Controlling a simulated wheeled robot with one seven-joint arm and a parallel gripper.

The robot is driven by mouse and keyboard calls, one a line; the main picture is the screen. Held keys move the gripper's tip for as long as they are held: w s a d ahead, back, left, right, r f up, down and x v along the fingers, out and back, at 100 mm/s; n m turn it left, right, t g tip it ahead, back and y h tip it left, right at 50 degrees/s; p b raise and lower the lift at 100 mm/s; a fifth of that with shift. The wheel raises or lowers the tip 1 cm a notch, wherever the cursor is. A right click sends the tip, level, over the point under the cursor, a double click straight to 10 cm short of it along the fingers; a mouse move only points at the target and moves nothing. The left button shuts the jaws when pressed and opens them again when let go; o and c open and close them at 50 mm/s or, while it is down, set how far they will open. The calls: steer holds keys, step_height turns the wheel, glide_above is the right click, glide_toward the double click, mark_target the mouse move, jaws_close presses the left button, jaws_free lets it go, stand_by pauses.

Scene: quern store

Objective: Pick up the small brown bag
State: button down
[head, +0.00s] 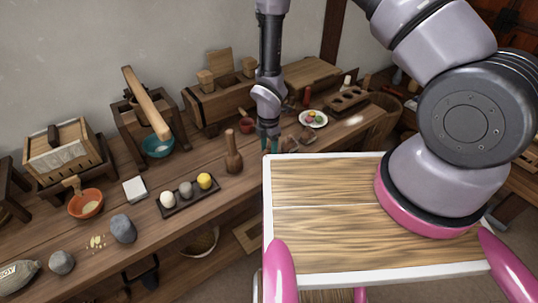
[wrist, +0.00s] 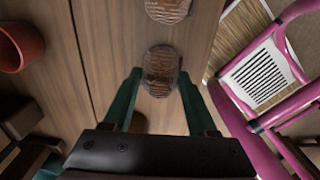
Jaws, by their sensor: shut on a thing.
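The small brown bag (wrist: 160,70) shows in the wrist view as a dark brown, rough oval lump between the two green fingertips. My gripper (wrist: 159,80) is shut on it, one finger on each side. In the head view my gripper (head: 271,141) is low over the far part of the long table, and a small brown lump (head: 290,143) shows close to its right side. I cannot tell how far the bag is above the table. A second similar brown lump (wrist: 168,8) lies beyond it in the wrist view.
A red-brown cup (wrist: 20,45) stands to the left in the wrist view. In the head view, a wooden bottle-shaped piece (head: 233,154), a dark tray (head: 187,208) with round balls, and a plate (head: 313,121) stand on the crowded table (head: 110,262). My own deck is in front.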

mark_target(269, 147)
step_height(269, 147, up, 10)
stand_by(0.6)
stand_by(0.6)
